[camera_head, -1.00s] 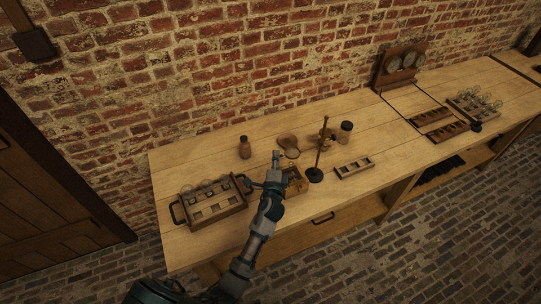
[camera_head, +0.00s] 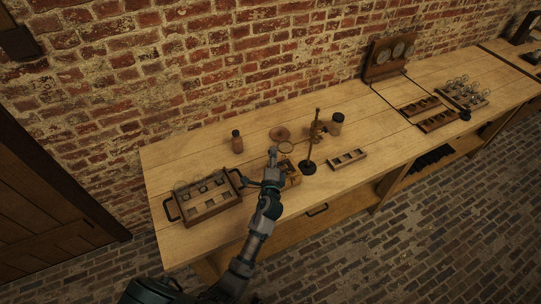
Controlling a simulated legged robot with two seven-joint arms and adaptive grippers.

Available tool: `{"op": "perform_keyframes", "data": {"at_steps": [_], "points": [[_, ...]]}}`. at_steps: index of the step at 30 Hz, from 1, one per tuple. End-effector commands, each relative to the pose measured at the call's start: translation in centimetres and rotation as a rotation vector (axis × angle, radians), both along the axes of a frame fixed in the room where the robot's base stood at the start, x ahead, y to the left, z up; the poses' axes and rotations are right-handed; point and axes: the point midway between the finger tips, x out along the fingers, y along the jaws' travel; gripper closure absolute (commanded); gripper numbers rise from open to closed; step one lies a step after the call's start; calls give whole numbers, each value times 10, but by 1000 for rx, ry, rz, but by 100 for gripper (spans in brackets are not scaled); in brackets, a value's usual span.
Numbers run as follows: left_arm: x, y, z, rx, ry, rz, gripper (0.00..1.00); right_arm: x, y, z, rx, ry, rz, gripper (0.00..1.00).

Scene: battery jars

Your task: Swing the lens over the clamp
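A round lens ring (camera_head: 286,147) shows at the middle of the bench, just right of my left gripper's tip. A thin upright post on a dark round base (camera_head: 308,167) stands to its right; I cannot make out the link between them. A small wooden block (camera_head: 292,173), perhaps the clamp, sits below the lens ring and is partly hidden by my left gripper. My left gripper (camera_head: 272,156) reaches over the bench beside the ring and block. Its fingers are too small to show whether they are open or touching anything. My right gripper is not in view.
A jar tray with handles (camera_head: 208,212) stands left. A brown bottle (camera_head: 237,142), a round disc (camera_head: 279,133) and a dark-lidded jar (camera_head: 336,124) stand behind. A small slotted rack (camera_head: 347,159) lies right.

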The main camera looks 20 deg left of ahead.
Motion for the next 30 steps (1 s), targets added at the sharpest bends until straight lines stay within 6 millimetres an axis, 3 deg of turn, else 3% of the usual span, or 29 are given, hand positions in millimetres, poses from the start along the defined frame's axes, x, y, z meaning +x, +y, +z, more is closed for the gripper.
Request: {"op": "perform_keyframes", "data": {"at_steps": [8, 21, 30], "points": [[-5, 4, 2, -1, -6, 3, 54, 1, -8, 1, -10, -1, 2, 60], [-87, -29, 0, -2, -1, 2, 54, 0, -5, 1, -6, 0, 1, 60], [-113, -40, 1, 2, -2, 1, 54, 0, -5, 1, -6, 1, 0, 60]]}}
